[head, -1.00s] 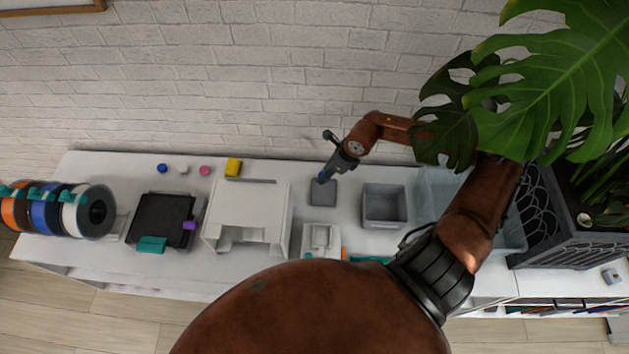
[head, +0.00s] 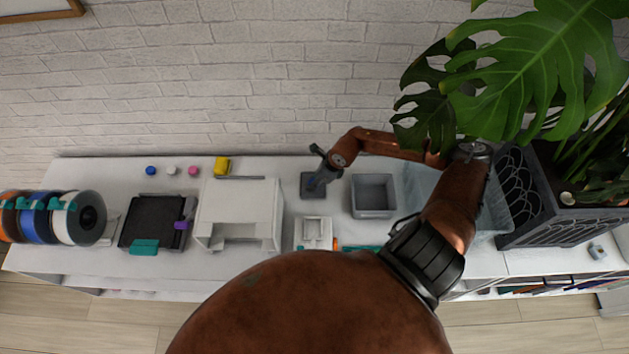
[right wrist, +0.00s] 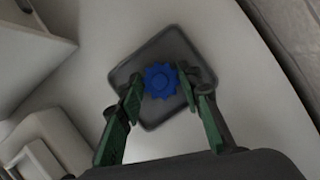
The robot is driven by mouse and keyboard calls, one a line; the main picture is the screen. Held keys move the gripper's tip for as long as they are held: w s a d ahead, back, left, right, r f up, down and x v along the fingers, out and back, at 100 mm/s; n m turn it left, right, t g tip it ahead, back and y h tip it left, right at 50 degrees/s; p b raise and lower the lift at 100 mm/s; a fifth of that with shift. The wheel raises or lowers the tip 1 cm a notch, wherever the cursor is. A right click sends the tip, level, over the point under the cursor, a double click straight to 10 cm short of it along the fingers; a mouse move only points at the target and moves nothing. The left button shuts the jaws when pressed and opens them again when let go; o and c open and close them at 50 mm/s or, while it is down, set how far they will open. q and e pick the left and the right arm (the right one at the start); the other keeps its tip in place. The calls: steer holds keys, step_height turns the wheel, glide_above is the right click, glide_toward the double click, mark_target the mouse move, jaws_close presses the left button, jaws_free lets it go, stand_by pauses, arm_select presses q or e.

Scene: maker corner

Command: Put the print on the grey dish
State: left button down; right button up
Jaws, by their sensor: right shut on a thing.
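The print is a blue gear-shaped piece (right wrist: 160,80), seen in the right wrist view between my right gripper's fingertips (right wrist: 159,85). The gripper is shut on it. The grey dish (head: 306,181) is a shallow dark square tray on the white bench top; it also shows in the right wrist view (right wrist: 132,68), behind the print. In the head view my right gripper (head: 317,184) is over the dish and hides part of it. I cannot tell whether the print touches the dish. My left gripper is not in view.
A grey open bin (head: 373,212) stands right of the dish, with a clear tub beyond it. A white printer-like frame (head: 240,190) stands to the left. A small white device (head: 316,226) sits in front. A large plant (head: 540,70) hangs over the right side.

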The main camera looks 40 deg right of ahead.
steer(key=shift+s, duration=0.1)
steer(key=o, duration=0.9)
steer(key=shift+c, duration=0.2)
steer(key=shift+d+r, duration=0.1)
steer(key=shift+r, duration=0.15)
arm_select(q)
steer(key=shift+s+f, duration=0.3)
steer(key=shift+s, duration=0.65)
arm_select(e)
steer(key=v, duration=1.1)
steer(key=shift+s+r, duration=0.2)
steer(key=shift+r, duration=0.1)
